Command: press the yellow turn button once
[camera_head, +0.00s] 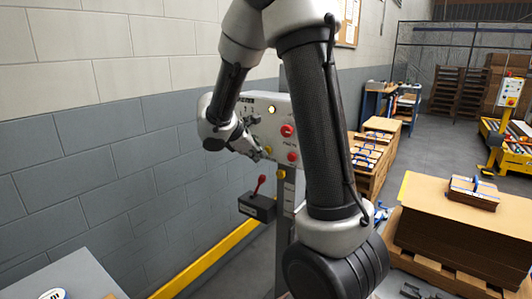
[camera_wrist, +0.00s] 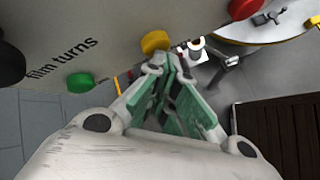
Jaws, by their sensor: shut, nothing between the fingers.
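The yellow turn button (camera_wrist: 155,41) is on the light grey control panel (camera_wrist: 60,30), just beyond my gripper's tips in the wrist view. It also shows small in the head view (camera_head: 268,149). My gripper (camera_wrist: 174,58) is shut and empty, its green-padded fingers together. In the head view my gripper (camera_head: 257,154) is close to the panel, just below and left of the yellow button. I cannot tell whether the tips touch the button.
A green button (camera_wrist: 80,82) sits left of the yellow one under the words "film turns". Red buttons (camera_head: 287,130) (camera_head: 292,156) are at the panel's right. A box with a red lever (camera_head: 260,186) is below. Stacked pallets of cardboard (camera_head: 465,235) stand at right.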

